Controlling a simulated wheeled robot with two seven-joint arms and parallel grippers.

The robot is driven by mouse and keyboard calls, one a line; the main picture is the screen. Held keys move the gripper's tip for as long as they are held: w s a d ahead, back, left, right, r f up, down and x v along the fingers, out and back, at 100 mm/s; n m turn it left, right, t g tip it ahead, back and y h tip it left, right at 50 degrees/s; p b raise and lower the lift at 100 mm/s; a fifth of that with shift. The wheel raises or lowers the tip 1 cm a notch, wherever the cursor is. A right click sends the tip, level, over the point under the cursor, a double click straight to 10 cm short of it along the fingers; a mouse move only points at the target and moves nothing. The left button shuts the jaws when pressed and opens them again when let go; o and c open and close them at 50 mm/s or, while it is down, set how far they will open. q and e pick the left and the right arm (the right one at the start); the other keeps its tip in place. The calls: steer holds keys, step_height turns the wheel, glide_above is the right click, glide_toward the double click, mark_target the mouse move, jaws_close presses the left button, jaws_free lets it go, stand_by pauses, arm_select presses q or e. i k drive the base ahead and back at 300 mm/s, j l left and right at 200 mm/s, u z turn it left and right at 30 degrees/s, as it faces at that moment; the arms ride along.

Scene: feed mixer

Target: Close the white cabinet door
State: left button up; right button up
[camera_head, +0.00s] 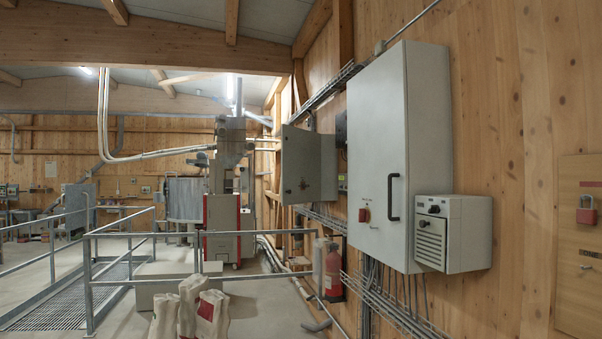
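A large white cabinet (428,130) hangs on the wooden wall at the right. Its front door (375,140) has a black bar handle (393,197) and a red switch (364,215). This door looks flush with its cabinet. Farther along the same wall, a smaller light grey cabinet door (301,170) stands swung open, out from the wall. The box behind it is mostly hidden by the large cabinet. Neither of my grippers is in view.
A grey vented box (453,233) sticks out beside the large cabinet. Cable trays (395,303) run below. A red fire extinguisher (333,272), paper sacks (190,308) and metal railings (160,240) stand at lower left and centre. Bare floor (262,310) shows between sacks and wall.

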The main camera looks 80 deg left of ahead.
mark_target(300, 148)
steer(key=u, duration=2.75)
steer(key=i+j+z, duration=0.15)
steer(key=i, duration=0.25)
steer(key=i+j+z, duration=0.15)
steer(key=i, duration=0.25)
steer(key=i+j+z, duration=0.1)
steer(key=i, duration=0.25)
steer(key=j, duration=0.05)
